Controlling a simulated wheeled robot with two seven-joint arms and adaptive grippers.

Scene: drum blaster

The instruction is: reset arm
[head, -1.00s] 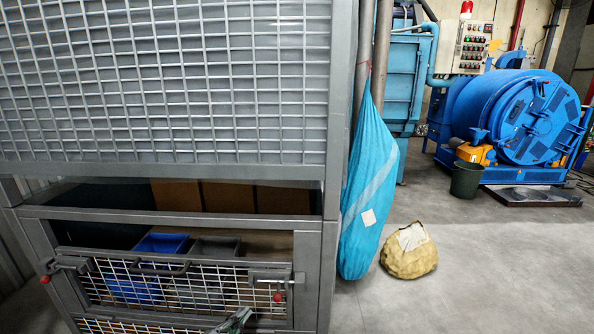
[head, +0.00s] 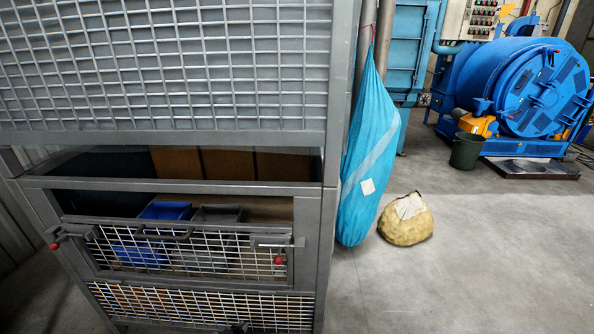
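Neither of my grippers can be made out clearly. A small dark tip (head: 240,327) shows at the bottom edge, in front of the lower mesh of the cage. It may be part of one of my arms; I cannot tell which arm it belongs to or whether any fingers are open.
A grey mesh cage (head: 328,215) fills the left, with a latched lower door (head: 110,272) and a blue bin (head: 165,211) inside. Right of it hang a blue bag (head: 368,160) and, on the floor, a tan sack (head: 405,222). A blue drum machine (head: 530,95) stands behind.

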